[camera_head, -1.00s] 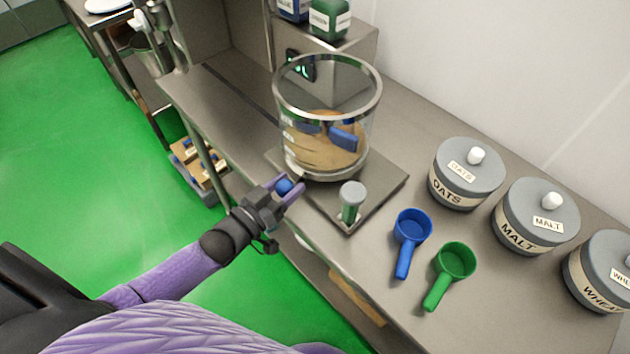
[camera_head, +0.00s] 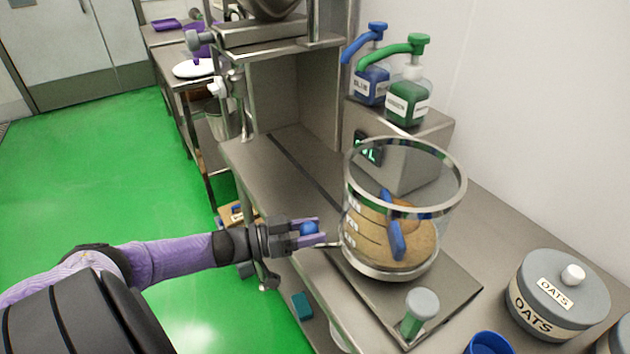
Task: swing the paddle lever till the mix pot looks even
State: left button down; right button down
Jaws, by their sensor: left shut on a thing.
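The clear mix pot (camera_head: 352,200) stands on a square metal base plate (camera_head: 455,288) on the counter. It holds a tan mix, and blue paddles (camera_head: 397,240) show inside it. I cannot tell how even the mix is. My left gripper (camera_head: 312,233) is at the pot's left side, shut on the blue knob (camera_head: 309,229) of the paddle lever. A short metal rod (camera_head: 331,245) runs from the knob towards the pot. My right gripper is not in view.
A grey-capped green post (camera_head: 421,307) stands at the plate's front corner. A blue pump bottle (camera_head: 370,84) and a green one (camera_head: 408,100) stand behind. An oats jar (camera_head: 557,295) and a blue scoop (camera_head: 487,343) are at the right.

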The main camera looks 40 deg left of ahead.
pick_arm(q)
jog(key=shift+w+a+b, duration=0.35)
jog(key=shift+w+a, duration=0.1)
jog(key=shift+w, duration=0.05)
jog(key=shift+c, duration=0.7)
grip_release()
jog(key=p+v, duration=0.1)
jog(key=v, duration=0.9)
jog(key=shift+w, duration=0.1)
